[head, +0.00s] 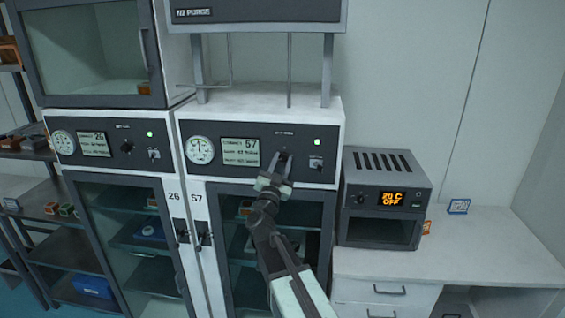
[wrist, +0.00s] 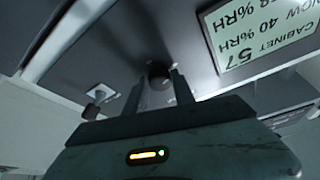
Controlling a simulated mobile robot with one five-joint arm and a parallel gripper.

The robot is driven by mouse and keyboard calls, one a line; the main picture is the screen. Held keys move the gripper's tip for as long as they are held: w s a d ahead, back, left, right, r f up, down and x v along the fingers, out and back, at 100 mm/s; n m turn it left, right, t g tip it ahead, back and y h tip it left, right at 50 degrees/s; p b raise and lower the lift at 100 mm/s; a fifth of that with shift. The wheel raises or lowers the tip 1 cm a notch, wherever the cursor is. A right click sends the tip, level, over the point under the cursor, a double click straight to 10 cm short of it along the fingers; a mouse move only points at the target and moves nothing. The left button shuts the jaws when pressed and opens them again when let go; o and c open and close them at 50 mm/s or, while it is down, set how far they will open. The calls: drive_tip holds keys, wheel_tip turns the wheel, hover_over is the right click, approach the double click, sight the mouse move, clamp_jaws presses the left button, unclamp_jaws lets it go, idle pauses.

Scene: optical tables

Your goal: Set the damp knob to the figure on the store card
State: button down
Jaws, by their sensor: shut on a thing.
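My gripper (head: 283,158) is at the dark control panel (head: 238,178) of cabinet 57. In the wrist view my gripper (wrist: 159,84) has its two fingers on either side of a dark round knob (wrist: 158,71), shut on it. In the head view the gripper mostly hides this knob.
A toggle switch (head: 316,163) and green lamp sit right of the knob. Cabinet 26 (head: 105,145) stands at left with its own knob (head: 127,147). The bench's right side is clear.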

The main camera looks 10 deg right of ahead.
drive_tip(key=shift+r+m+g+h+p, duration=0.1)
drive_tip(key=shift+m+g+h+p, duration=0.45)
drive_tip(key=shift+m, duration=1.15)
drive_tip(key=shift+a+m, duration=0.1)
drive_tip(key=shift+m, duration=0.2)
drive_tip(key=c, duration=1.1)
unclamp_jaws()
drive_tip(key=shift+o, duration=0.2)
drive_tip(key=b+v, duration=0.2)
drive_tip(key=v, duration=0.5)
drive_tip(key=shift+s+a+f+b, duration=0.2)
drive_tip(key=shift+s+a+b, duration=0.1)
drive_tip(key=shift+b, duration=0.1)
drive_tip(key=shift+d, duration=0.15)
